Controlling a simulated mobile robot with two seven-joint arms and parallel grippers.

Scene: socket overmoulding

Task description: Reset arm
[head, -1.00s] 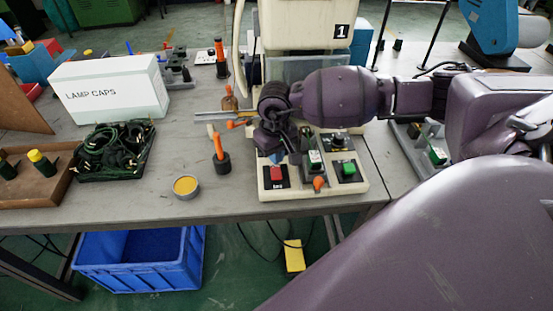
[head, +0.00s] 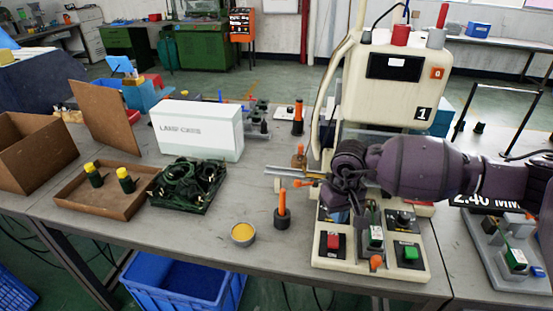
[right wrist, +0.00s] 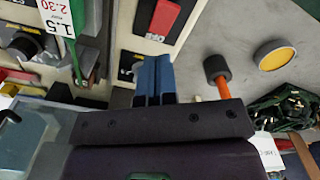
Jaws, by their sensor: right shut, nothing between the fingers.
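My right arm (head: 420,168) reaches in from the right in the head view, in front of the white machine marked 1 (head: 385,95). My right gripper (head: 340,214) points down above the machine's control panel (head: 375,262), near the red button (head: 333,242). In the right wrist view its blue fingers (right wrist: 153,78) are together with nothing between them. The red button also shows there (right wrist: 165,18), just beyond the fingertips. The green button (head: 410,253) and a black knob (head: 402,218) sit on the panel's right side. My left gripper is not in view.
Left of the panel stand an orange-handled tool in a black holder (head: 282,207) and a round yellow tin (head: 242,233). Farther left are a tray of dark cables (head: 187,205), a white lamp caps box (head: 200,150) and a brown tray (head: 75,207).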

